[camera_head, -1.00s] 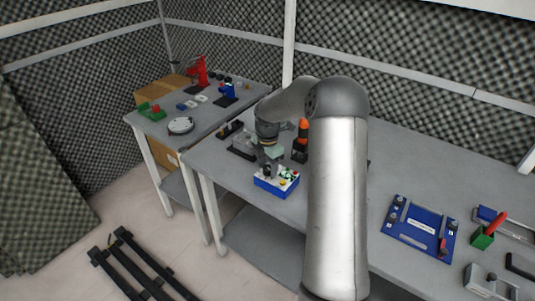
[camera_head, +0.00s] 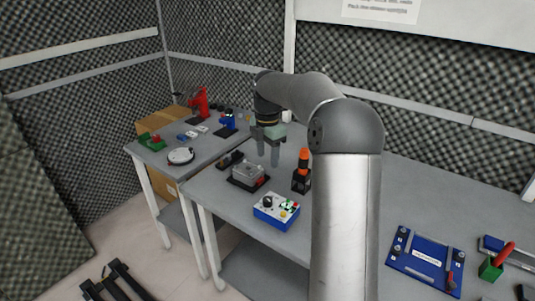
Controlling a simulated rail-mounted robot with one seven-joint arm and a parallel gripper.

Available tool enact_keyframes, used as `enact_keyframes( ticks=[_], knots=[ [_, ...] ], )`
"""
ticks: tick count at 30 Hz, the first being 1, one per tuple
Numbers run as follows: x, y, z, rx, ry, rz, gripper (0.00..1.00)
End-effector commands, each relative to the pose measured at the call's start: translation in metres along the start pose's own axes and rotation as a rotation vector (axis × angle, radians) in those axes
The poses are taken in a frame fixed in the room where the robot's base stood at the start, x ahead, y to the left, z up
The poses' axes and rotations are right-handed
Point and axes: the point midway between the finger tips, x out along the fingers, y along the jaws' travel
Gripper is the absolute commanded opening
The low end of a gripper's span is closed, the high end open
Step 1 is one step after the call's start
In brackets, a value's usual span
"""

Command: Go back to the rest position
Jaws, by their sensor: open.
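My gripper (camera_head: 268,155) hangs from my arm over the back part of the left end of the long grey table (camera_head: 233,203). Its two fingers point down and stand apart, with nothing between them. It is behind a blue box with knobs and coloured buttons (camera_head: 276,211) and above a grey metal device on a black base (camera_head: 248,174). The height of the fingertips above the table cannot be told exactly. My arm hides part of the table's middle.
A black holder with an orange top (camera_head: 302,172) stands right of my gripper. A blue plate fixture (camera_head: 426,260) and a green block with a red handle (camera_head: 493,266) lie at the right. A second table (camera_head: 206,147) at the left holds a red device (camera_head: 199,103) and a white disc (camera_head: 181,156).

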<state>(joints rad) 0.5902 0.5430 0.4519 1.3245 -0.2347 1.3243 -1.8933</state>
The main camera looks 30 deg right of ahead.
Motion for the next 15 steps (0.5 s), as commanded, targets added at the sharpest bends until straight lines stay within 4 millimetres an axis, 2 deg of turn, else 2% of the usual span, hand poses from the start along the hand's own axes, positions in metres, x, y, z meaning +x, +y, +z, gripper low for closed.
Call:
enact_keyframes(
  ticks=[13,15],
  knots=[
    [-0.0003,-0.0001,-0.0001,0.001,0.000,0.000,0.53],
    [-0.0011,-0.0014,-0.0048,0.013,-0.004,-0.002,0.53]
  ],
)
